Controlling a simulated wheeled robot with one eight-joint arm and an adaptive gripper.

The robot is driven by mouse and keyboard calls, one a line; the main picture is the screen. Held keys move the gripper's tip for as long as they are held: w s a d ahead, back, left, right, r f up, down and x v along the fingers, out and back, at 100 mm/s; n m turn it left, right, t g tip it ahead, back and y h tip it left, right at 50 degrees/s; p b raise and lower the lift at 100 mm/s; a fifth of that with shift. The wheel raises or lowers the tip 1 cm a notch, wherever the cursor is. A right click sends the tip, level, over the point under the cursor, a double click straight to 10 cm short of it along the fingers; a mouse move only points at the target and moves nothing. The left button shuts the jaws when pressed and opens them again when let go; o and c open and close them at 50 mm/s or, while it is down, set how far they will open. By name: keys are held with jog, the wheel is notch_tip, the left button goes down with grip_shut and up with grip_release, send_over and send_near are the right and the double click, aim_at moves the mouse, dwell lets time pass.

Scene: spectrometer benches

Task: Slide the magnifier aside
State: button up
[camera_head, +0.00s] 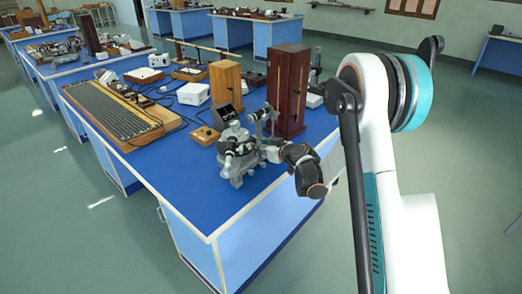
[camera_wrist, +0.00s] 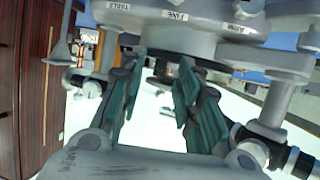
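The grey spectrometer (camera_head: 236,168) stands on the blue bench near its front right edge. In the wrist view its round body (camera_wrist: 175,38) with small white labels fills the top. I cannot single out the magnifier for certain; it may be one of the small parts on the spectrometer. My gripper (camera_wrist: 157,88) is open in the wrist view, with teal-padded fingers apart close to the spectrometer body. A small dark part shows between and beyond the fingertips, and I cannot tell whether they touch it. In the head view my wrist is beside the spectrometer, and the fingertips are hard to make out.
A dark wooden cabinet (camera_head: 288,88) stands just behind the spectrometer and shows at left in the wrist view (camera_wrist: 38,85).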

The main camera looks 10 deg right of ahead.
jog(key=shift+w+a+f, duration=0.1)
jog(key=shift+w, duration=0.15)
grip_shut()
